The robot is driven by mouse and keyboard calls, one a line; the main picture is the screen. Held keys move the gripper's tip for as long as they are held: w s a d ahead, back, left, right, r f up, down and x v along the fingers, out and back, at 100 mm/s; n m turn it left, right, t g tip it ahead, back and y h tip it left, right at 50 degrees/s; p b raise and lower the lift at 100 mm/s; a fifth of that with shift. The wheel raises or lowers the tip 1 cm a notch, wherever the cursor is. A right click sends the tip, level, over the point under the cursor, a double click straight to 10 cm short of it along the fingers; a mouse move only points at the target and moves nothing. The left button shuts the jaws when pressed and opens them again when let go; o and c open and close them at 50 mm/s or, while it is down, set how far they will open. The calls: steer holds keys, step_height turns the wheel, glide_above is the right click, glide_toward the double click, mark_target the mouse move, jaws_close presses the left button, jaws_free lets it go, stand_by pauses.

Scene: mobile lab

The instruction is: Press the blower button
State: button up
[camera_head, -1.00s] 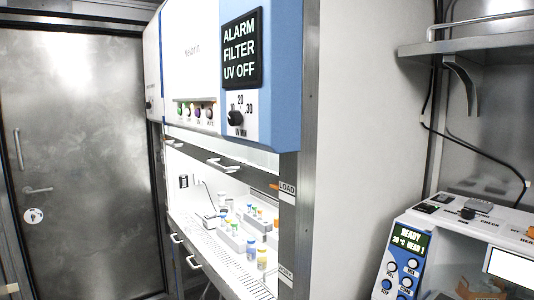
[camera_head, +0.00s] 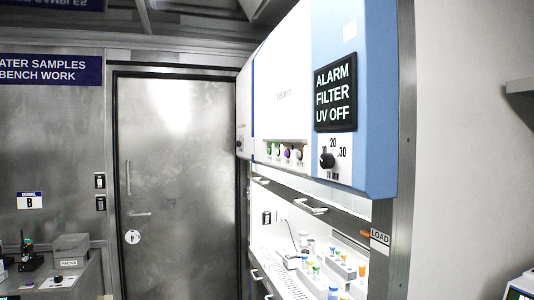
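A biosafety cabinet (camera_head: 284,96) with a white and blue front stands right of centre. A row of several small coloured buttons (camera_head: 284,152), green, red, purple and white-ish, sits low on its front panel. Their labels are too small to read, so I cannot tell which is the blower button. A black display (camera_head: 335,98) reads "ALARM FILTER UV OFF". Below it is a black dial (camera_head: 327,160) marked 10, 20, 30 and "UV MIN". My gripper is not in view.
Inside the cabinet, tubes and bottles (camera_head: 334,267) stand on the work surface. A closed metal door (camera_head: 176,185) is left of the cabinet. A bench with a grey box (camera_head: 71,249) is at the lower left. A "LOAD" label (camera_head: 380,238) marks the cabinet's side post.

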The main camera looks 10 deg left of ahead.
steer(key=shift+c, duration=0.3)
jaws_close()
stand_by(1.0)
